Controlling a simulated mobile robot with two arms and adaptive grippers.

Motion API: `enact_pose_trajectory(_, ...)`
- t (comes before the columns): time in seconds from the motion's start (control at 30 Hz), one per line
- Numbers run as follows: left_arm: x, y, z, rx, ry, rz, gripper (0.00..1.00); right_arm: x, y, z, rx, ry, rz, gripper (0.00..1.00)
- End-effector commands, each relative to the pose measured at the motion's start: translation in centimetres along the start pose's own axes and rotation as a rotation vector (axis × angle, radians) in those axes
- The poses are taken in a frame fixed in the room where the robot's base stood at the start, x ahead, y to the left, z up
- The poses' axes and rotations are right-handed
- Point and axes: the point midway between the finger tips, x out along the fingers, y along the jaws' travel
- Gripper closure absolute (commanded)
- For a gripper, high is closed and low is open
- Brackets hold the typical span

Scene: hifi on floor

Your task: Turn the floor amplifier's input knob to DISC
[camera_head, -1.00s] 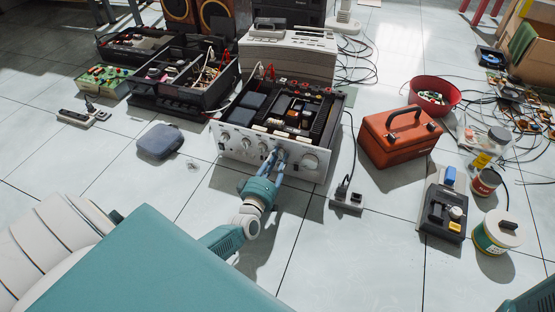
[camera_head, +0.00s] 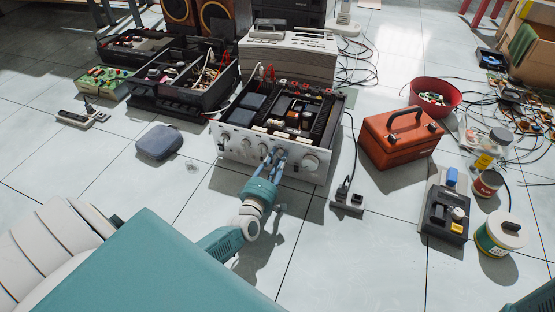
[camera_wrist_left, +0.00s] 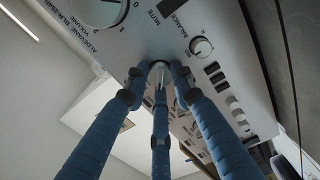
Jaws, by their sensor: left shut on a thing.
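The floor amplifier (camera_head: 238,150) stands in the middle of the head view, its top open and its silver front panel facing me. My left gripper (camera_head: 277,158) reaches up to the right half of the panel. In the left wrist view, its three blue fingers (camera_wrist_left: 158,76) are shut around a small knob (camera_wrist_left: 158,66), mostly hidden between the tips. The large volume knob (camera_wrist_left: 95,8) is at the upper left there, and the balance knob (camera_wrist_left: 201,46) is to the right. The gripped knob's label and pointer cannot be read. My right gripper is out of view.
A power strip (camera_head: 346,201) and an orange toolbox (camera_head: 399,142) stand right of the amplifier. A blue-grey case (camera_head: 159,142) lies to its left. Open equipment boxes (camera_head: 178,91) stand behind left. The tiled floor in front is mostly clear.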

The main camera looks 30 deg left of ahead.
Motion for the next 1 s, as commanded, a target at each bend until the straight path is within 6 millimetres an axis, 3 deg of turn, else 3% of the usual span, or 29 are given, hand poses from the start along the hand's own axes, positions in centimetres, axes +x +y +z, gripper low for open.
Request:
enact_pose_trajectory(0.03,0.1,0.1,-0.8,0.001,0.012,0.003,1.0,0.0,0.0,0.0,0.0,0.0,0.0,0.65)
enact_pose_trajectory(0.27,0.1,0.0,-0.8,0.002,0.013,0.002,1.0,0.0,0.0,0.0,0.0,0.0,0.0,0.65)
enact_pose_trajectory(0.3,0.1,0.0,-0.8,0.002,0.013,0.002,0.68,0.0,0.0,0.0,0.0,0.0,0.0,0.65)
enact_pose_trajectory(0.37,0.1,0.0,-0.8,0.002,0.012,0.001,0.57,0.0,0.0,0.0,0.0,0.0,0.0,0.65)
enact_pose_trajectory(0.77,-0.8,-0.1,-0.3,0.001,0.004,-0.001,0.57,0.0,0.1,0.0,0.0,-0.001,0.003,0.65)
enact_pose_trajectory(1.0,-5.5,-0.2,-0.4,0.001,0.006,-0.003,0.57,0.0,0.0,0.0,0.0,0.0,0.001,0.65)
